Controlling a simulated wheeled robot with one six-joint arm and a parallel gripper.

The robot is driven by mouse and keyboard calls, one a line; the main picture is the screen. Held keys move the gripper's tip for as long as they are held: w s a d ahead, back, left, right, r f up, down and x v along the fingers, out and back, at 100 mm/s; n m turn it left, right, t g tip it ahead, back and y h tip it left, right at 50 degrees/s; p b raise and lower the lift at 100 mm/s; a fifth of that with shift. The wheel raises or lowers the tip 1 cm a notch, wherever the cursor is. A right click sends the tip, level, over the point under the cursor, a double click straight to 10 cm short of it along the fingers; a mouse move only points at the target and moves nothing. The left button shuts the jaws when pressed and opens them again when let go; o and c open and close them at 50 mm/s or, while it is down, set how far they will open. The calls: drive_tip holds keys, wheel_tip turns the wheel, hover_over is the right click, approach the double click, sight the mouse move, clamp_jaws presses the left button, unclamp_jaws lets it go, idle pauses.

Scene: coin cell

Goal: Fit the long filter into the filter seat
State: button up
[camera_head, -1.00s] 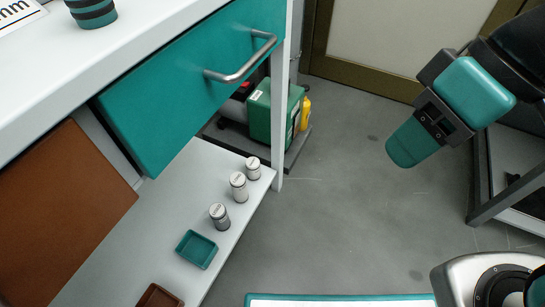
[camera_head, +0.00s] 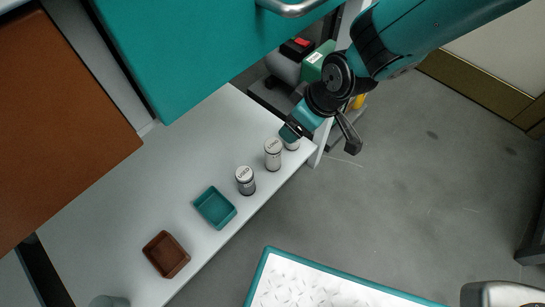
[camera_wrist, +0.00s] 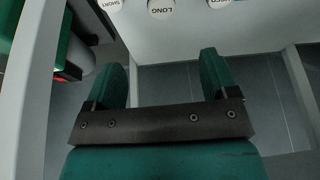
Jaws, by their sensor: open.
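Three short white-topped cylinders stand upright in a row along the edge of the white shelf. The middle one is the long filter (camera_head: 272,155); its cap reads LONG in the wrist view (camera_wrist: 160,8). The far one, marked SHORT (camera_wrist: 110,4), is partly hidden by my gripper in the head view. The near cylinder (camera_head: 246,181) has a darker lower body; its label is cut off in the wrist view. My gripper (camera_wrist: 160,78) is open and empty. In the head view my gripper (camera_head: 290,132) is by the far cylinder. I cannot make out the filter seat.
A teal tray (camera_head: 230,217) and a brown tray (camera_head: 150,256) sit on the shelf (camera_head: 215,130). A teal drawer with a metal handle (camera_head: 292,8) overhangs it. A green box (camera_head: 313,67) stands beyond the shelf. Open grey floor (camera_head: 410,190) lies to the right.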

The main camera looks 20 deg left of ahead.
sight(275, 145)
drive_tip(key=b+x, duration=0.7)
drive_tip(key=x, duration=0.7)
drive_tip(key=shift+s+a, duration=0.15)
drive_tip(key=b+x, duration=0.4)
drive_tip(key=x, duration=0.1)
drive_tip(key=shift+f, duration=0.2)
drive_tip(key=shift+r, duration=0.15)
drive_tip(key=c, duration=1)
drive_tip(key=shift+r, duration=0.1)
